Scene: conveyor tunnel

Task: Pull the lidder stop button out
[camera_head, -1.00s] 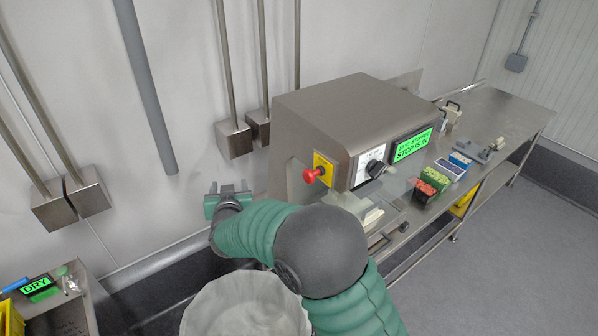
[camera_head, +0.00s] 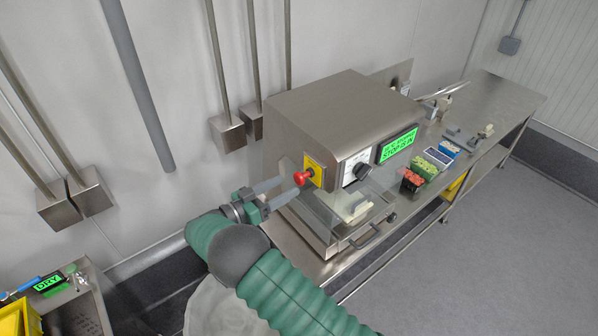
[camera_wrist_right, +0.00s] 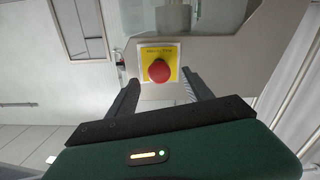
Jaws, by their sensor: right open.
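The stop button (camera_head: 301,177) is a red mushroom knob on a yellow plate, on the left end of the steel lidder housing (camera_head: 335,108). In the right wrist view the red knob (camera_wrist_right: 159,71) is seen head-on, ahead of my fingers and between their lines. My right gripper (camera_head: 284,192) is open, its two fingers pointing at the knob from the left. In the wrist view the gripper (camera_wrist_right: 160,86) holds nothing; whether a fingertip touches the knob cannot be told. A green display (camera_head: 397,145) reads "STOP IS IN". My left gripper is not in view.
A dial panel (camera_head: 356,167) with a black knob is right of the button. A clear guard covers the housing's lower front. A steel table (camera_head: 487,108) with small coloured boxes (camera_head: 425,168) runs right. A "DRY" sign (camera_head: 48,282) stands lower left.

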